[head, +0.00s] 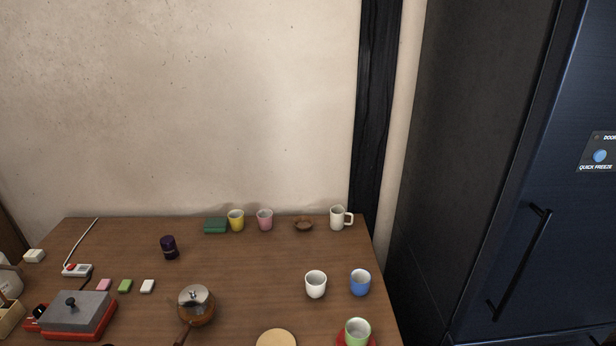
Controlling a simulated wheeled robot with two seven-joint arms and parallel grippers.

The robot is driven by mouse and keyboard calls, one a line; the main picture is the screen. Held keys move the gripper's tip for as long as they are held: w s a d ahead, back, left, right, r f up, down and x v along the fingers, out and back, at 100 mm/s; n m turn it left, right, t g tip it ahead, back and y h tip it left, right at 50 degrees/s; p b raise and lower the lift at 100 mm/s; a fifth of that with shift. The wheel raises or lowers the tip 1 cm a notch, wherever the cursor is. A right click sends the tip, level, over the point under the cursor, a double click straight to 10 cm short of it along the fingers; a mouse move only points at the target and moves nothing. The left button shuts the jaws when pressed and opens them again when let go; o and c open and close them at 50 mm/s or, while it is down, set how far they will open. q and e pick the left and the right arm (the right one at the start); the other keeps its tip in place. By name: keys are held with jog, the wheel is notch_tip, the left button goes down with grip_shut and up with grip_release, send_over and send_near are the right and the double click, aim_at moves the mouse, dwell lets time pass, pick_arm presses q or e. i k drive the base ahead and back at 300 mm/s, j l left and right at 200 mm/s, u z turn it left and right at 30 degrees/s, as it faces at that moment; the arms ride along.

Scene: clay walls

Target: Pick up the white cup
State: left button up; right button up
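A white cup (316,285) stands upright on the wooden table, right of the table's middle, with no handle visible. A blue cup (360,283) stands just to its right, apart from it. A second white vessel, a mug (337,218) with a handle on its right side, stands at the back right corner of the table. Neither of my grippers shows in the head view.
The wooden table (240,275) also holds a yellow cup (236,220), a pink cup (265,219), a small brown bowl (303,224), a lidded pot (196,306) and a green cup (357,331). A dark fridge (480,180) stands right. Bare wood lies left of the white cup.

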aim_at(314, 280)
jog(key=k+l+u, duration=0.1)
jog(key=u, duration=0.25)
jog(key=k+u, duration=0.55)
jog(key=u, duration=0.2)
